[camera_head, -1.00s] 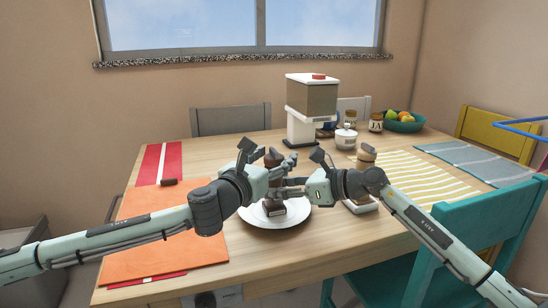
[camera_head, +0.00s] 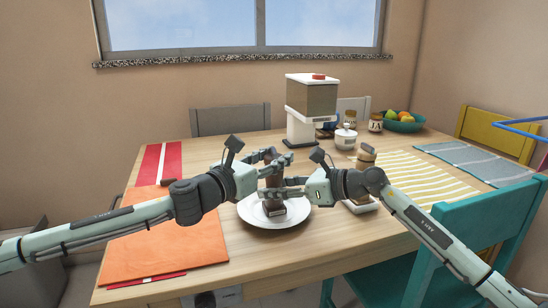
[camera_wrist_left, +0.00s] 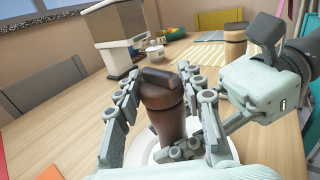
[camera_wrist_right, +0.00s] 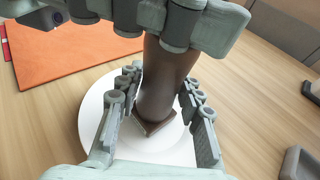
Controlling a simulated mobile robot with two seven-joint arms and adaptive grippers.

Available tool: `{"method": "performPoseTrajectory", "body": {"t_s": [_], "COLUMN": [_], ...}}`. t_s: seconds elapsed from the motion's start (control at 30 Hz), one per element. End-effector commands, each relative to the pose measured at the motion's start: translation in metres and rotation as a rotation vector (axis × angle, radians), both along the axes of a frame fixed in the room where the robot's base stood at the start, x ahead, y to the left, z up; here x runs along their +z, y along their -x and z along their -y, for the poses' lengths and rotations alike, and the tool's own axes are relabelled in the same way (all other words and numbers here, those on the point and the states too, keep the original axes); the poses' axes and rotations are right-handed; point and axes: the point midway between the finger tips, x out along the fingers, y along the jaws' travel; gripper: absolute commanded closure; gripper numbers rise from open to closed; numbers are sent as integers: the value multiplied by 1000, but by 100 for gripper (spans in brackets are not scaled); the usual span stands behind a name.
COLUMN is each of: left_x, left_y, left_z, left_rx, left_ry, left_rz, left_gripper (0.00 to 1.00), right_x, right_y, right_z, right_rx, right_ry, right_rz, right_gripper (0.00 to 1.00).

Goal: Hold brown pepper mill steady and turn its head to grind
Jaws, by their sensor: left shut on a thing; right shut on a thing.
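The brown pepper mill (camera_head: 274,207) stands upright on a white plate (camera_head: 296,217), its square base on the plate. My left gripper (camera_head: 273,163) is shut on the mill's head, its fingers on both sides of it. In the left wrist view the mill (camera_wrist_left: 166,118) rises between those fingers. My right gripper (camera_head: 278,190) is shut on the mill's body, just below the left one. In the right wrist view the body (camera_wrist_right: 164,80) runs down between the right fingers to the base, and the left gripper's fingers (camera_wrist_right: 165,22) cross above. The fingers hide much of the mill.
A lighter wooden mill (camera_head: 366,156) stands right of my right gripper. A dispenser (camera_head: 301,128), jars (camera_head: 346,138) and a fruit bowl (camera_head: 402,125) are at the back. An orange mat (camera_head: 170,238) lies left, a striped mat (camera_head: 425,182) right. A teal chair (camera_head: 490,220) stands front right.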

Motion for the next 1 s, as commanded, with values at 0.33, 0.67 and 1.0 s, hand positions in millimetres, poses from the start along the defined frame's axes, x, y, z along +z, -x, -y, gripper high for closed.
{"method": "performPoseTrajectory", "body": {"t_s": [0.33,0.67,1.0], "left_x": [1,2,2], "left_y": [-3,-4,-3], "left_z": [-2,-1,0], "left_rx": [-315,-623,-860], "left_ry": [2,2,-1], "left_rz": [1,1,1], "left_gripper": [90,90,90], "right_x": [0,0,0], "right_y": [1,1,2], "right_z": [-1,-2,-2], "right_rx": [4,5,6], "right_ry": [-1,-1,1], "right_rz": [-1,-1,-1], "right_gripper": [100,100,100]}}
